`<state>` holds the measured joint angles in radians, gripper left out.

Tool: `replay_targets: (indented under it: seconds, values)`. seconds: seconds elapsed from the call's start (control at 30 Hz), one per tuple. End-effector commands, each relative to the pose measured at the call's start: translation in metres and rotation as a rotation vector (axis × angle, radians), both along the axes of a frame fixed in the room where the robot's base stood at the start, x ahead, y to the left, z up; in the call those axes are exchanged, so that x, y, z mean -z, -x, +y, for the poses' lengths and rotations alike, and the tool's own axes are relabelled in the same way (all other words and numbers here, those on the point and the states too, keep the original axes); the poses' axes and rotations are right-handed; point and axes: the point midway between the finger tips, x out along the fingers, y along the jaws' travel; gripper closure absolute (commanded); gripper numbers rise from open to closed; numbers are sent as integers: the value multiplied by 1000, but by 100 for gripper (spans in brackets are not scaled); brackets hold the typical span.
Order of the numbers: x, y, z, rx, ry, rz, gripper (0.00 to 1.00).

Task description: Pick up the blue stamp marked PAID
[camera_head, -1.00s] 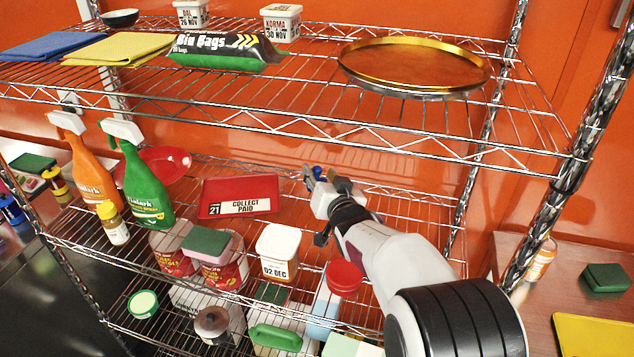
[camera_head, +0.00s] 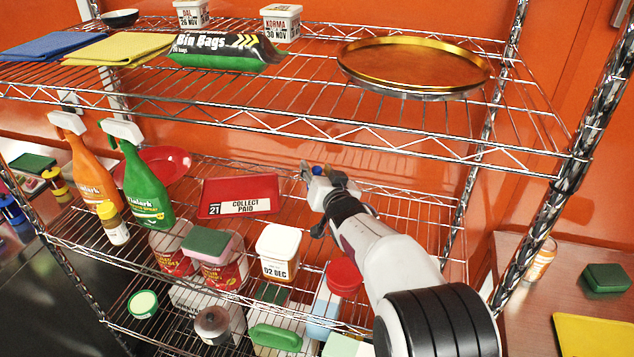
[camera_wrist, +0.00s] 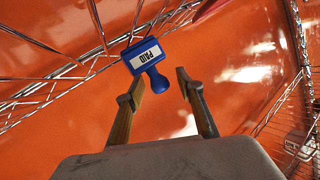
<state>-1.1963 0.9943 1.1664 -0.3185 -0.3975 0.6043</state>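The blue stamp (camera_wrist: 140,57) shows in the wrist view with a white label reading PAID and a round blue knob. Its knob points toward my gripper (camera_wrist: 160,81) and lies between the two fingertips, nearer the left one, with a gap on the right. The fingers are open. In the head view only a small blue bit of the stamp (camera_head: 317,170) shows among the fingers of my gripper (camera_head: 325,175), at the back of the middle wire shelf. The rest of it is hidden there.
A red tray (camera_head: 207,206) labelled COLLECT PAID sits left of my gripper. A white tub (camera_head: 277,242), a green spray bottle (camera_head: 145,190) and a red-lidded container (camera_head: 344,277) stand nearby. The upper wire shelf (camera_head: 300,110) passes above my gripper.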

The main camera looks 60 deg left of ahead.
Motion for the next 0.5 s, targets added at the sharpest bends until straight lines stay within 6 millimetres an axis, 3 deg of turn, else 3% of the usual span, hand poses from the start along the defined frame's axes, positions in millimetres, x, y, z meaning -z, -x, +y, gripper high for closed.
replay_targets:
  seconds: [0.13, 0.27, 0.5]
  values:
    - [0, 0, 0, 0, 0, 0, 66]
    - [0, 0, 0, 0, 0, 0, 99]
    - [0, 0, 0, 0, -1, 0, 100]
